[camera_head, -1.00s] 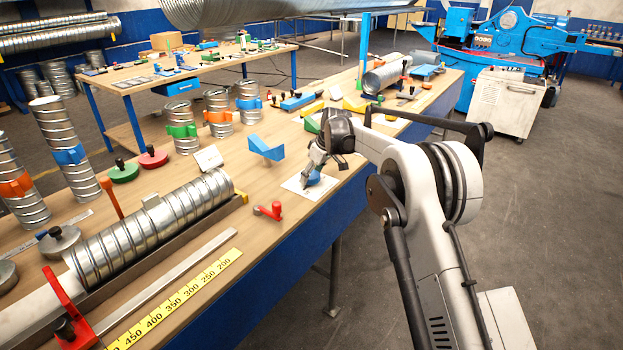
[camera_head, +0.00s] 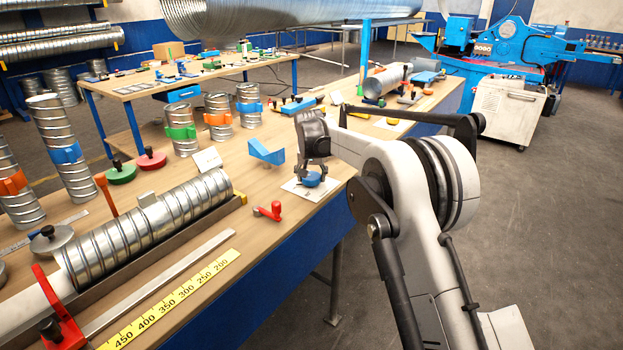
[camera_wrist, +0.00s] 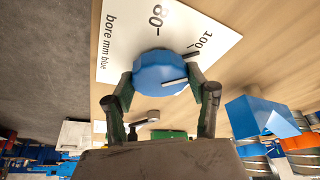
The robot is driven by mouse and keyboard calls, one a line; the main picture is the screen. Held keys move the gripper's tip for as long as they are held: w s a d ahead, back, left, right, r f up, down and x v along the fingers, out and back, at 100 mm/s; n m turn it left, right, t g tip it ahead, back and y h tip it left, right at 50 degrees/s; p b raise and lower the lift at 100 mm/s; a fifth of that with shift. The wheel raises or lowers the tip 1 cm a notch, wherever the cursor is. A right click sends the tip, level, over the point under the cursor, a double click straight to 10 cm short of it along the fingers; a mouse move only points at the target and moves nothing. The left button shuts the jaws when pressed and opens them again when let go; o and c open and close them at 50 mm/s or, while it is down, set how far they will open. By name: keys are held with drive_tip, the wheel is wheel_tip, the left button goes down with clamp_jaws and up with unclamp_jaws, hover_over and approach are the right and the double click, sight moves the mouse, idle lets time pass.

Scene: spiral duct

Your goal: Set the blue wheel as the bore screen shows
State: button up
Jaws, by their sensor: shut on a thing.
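The blue wheel (camera_head: 312,180) sits on a white dial card (camera_head: 298,191) near the bench's front edge. In the wrist view the blue wheel (camera_wrist: 160,74) has a pale strip on its face, and the dial card (camera_wrist: 125,50) reads "bore mm blue" with marks 80 and 100. A dark tick or pointer lies by the 100; I cannot tell which. My gripper (camera_wrist: 167,90) is shut on the wheel, one finger on each side. A small white tilted panel (camera_head: 207,160) stands behind; it may be the bore screen, and its reading is too small to make out.
A blue angled bracket (camera_head: 266,152) stands left of the dial card. A red handle (camera_head: 268,211) lies in front of it. A ribbed metal duct (camera_head: 150,222) lies in a rail at the left. Several duct pieces with coloured clamps stand behind. Open floor lies right of the bench.

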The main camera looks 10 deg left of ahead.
drive_tip(key=m+h, duration=0.1)
drive_tip(key=m, duration=0.2)
drive_tip(key=m+h, duration=0.1)
drive_tip(key=m, duration=0.2)
drive_tip(key=shift+a+m+h, duration=0.15)
drive_tip(key=shift+m+h, duration=0.15)
drive_tip(key=m+p, duration=0.1)
drive_tip(key=m, duration=0.1)
drive_tip(key=m+g+h+p, duration=0.1)
drive_tip(key=m, duration=0.1)
drive_tip(key=shift+w+m+h, duration=0.1)
drive_tip(key=shift+m+h, duration=0.2)
drive_tip(key=shift+m, duration=0.1)
drive_tip(key=o, duration=1.2)
drive_tip(key=shift+c, duration=0.2)
drive_tip(key=shift+v, duration=3.8)
drive_tip(key=shift+w, duration=0.1)
